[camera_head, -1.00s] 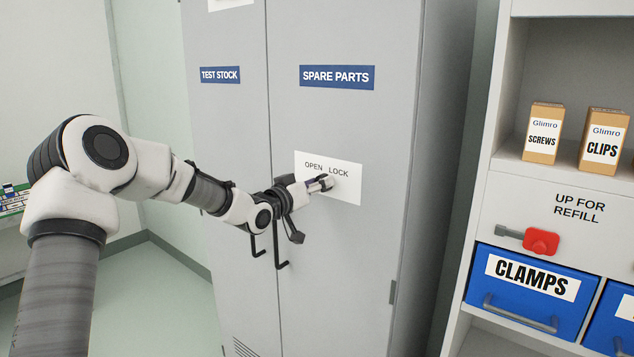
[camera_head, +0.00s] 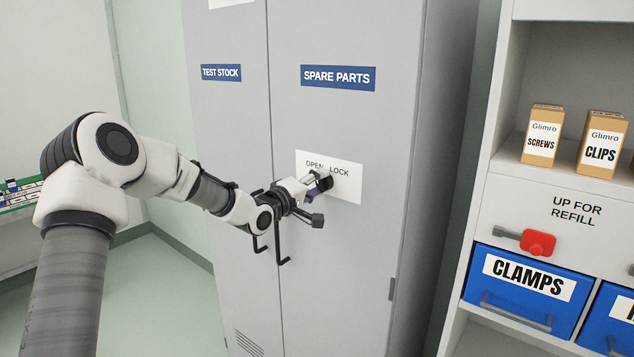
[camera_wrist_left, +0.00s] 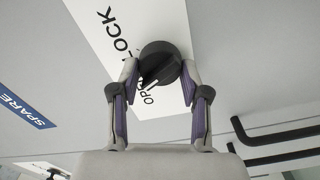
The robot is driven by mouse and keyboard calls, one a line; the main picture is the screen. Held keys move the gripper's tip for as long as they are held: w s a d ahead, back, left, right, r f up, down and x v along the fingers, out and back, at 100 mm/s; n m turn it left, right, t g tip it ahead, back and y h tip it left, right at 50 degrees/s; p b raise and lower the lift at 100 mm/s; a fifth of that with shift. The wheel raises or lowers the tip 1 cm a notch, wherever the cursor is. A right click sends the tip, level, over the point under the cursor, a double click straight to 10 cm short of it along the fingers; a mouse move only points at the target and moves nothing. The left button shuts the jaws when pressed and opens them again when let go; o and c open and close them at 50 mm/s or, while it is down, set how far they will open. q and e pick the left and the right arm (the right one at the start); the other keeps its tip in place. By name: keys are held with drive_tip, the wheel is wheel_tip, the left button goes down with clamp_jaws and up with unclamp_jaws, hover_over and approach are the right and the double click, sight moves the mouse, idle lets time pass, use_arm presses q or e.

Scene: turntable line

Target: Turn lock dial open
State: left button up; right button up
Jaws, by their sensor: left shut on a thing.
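The lock dial (camera_wrist_left: 160,62) is a round black knob on a white plate (camera_wrist_left: 110,35) lettered OPEN and LOCK. In the left wrist view its white pointer line lies toward the OPEN lettering. In the head view the plate (camera_head: 345,190) is on the grey cabinet's right door, and the dial (camera_head: 326,182) is partly hidden by my gripper. My left gripper (camera_head: 316,185) is at the dial. Its two fingers (camera_wrist_left: 160,80) are shut on the dial, one on each side. My right gripper is in neither view.
Two black door handles (camera_head: 282,240) stick out just below my left wrist. A white shelf unit (camera_head: 485,200) stands at the right, with boxes, a red-handled lever (camera_head: 538,242) and a blue CLAMPS drawer (camera_head: 528,290). The floor at the lower left is clear.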

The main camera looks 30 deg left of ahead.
use_arm(q)
drive_tip(key=n, duration=0.3)
drive_tip(key=shift+n, duration=0.3)
idle(0.4)
drive_tip(key=o, duration=1.1)
drive_tip(key=shift+w, duration=0.1)
drive_tip(key=s, duration=0.8)
drive_tip(key=s+a, duration=0.1)
drive_tip(key=s, duration=0.3)
drive_tip(key=shift+f, duration=0.1)
